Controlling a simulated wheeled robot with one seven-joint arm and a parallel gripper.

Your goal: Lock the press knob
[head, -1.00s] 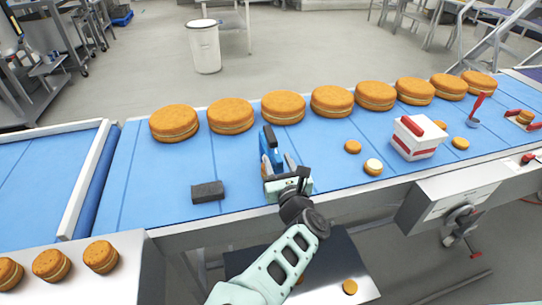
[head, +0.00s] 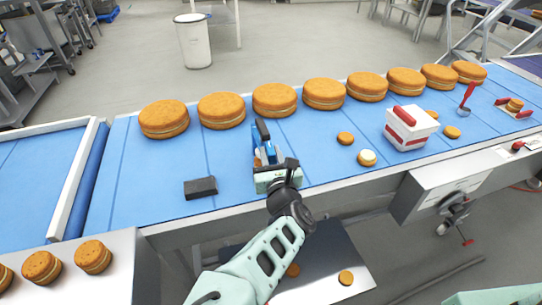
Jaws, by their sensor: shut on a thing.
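My gripper (head: 267,165) is at the near edge of the blue belt. It is shut on a blue upright piece (head: 260,143) with a black top, though the contact is partly hidden behind the gripper body. A small orange patch shows low between them. I cannot tell from this view whether this piece carries the press knob. Another possible knob is on a metal crank unit (head: 455,215) with a red-tipped handle, below the belt edge at right, well away from my gripper. Its lock state is too small to read.
A row of large filled rounds (head: 274,99) runs along the belt's far side. A dark block (head: 200,187) lies left of my gripper. Small rounds (head: 345,138) and a white box with red bars (head: 410,127) stand to the right. The belt is clear between block and rounds.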

